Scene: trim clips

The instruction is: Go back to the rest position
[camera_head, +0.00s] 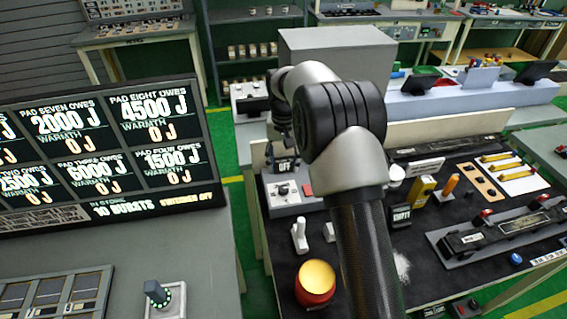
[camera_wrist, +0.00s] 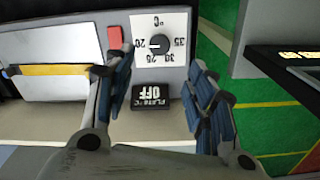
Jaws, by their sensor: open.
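My gripper (camera_wrist: 158,68) is open in the wrist view, with blue-grey padded fingers apart and nothing between them. Beyond and between the fingers are a temperature dial (camera_wrist: 159,44) and a small black display (camera_wrist: 152,96) reading "PLATE OFF", both upside down in this view. In the head view my arm reaches forward over the black-topped bench, and its links hide much of the gripper. The dial box (camera_head: 284,198) stands at the bench's left side, below the dark end of my arm.
Green floor shows between desk and bench.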

